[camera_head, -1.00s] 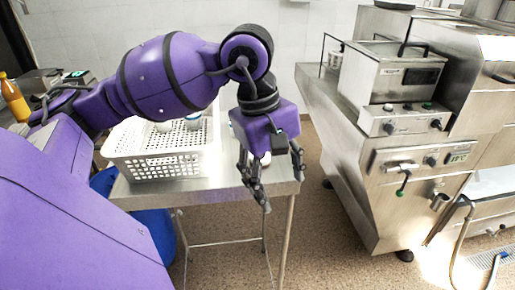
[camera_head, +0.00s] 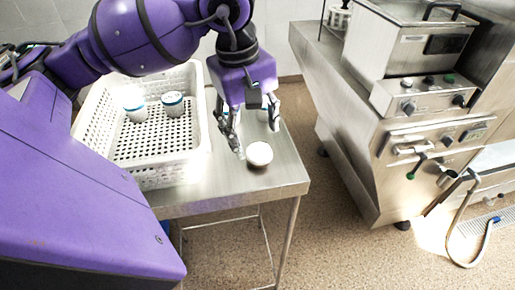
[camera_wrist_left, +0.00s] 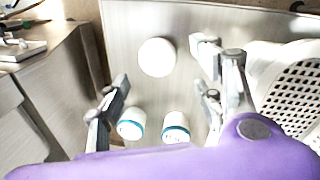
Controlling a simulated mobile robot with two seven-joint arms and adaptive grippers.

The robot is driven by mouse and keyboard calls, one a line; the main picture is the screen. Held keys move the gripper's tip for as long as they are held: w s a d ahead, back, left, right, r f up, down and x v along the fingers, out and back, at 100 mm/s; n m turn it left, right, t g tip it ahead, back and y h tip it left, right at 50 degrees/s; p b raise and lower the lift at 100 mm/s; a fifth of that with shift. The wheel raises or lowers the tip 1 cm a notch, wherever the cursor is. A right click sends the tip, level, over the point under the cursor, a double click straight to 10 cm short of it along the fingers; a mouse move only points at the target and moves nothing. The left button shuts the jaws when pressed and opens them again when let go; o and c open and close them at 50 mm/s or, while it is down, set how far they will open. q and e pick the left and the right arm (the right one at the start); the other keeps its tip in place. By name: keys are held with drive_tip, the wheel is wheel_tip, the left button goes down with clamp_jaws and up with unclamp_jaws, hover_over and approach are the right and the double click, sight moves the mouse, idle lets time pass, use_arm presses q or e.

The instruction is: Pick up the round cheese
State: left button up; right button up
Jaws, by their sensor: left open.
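The round cheese (camera_head: 259,154) is a small white disc on the steel table near its front right corner. In the left wrist view the cheese (camera_wrist_left: 157,57) lies beyond the fingertips, in the gap between them. My left gripper (camera_head: 256,141) points down just behind the cheese, with its fingers spread and nothing held. In the wrist view the open left gripper (camera_wrist_left: 172,85) has one finger on each side. The cheese stands apart from the fingers in that view; exact height above the table is unclear. My right gripper is in neither view.
A white perforated basket (camera_head: 160,168) stands left of the gripper, holding two white blue-banded containers. Two similar containers (camera_wrist_left: 131,123) (camera_wrist_left: 175,126) show near the gripper's base in the wrist view. Steel kitchen equipment (camera_head: 400,150) stands right, across a floor gap.

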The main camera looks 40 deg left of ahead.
sight(260, 150)
use_arm(q)
drive_tip(key=f, duration=0.2)
drive_tip(key=w+f, duration=0.1)
drive_tip(key=f, duration=0.1)
drive_tip(key=d+f, duration=0.1)
drive_tip(key=f, duration=0.1)
drive_tip(key=shift+w+f+p, duration=0.15)
drive_tip(key=shift+f+p, duration=0.05)
drive_tip(key=shift+p, duration=0.2)
drive_tip(key=c, duration=1.2)
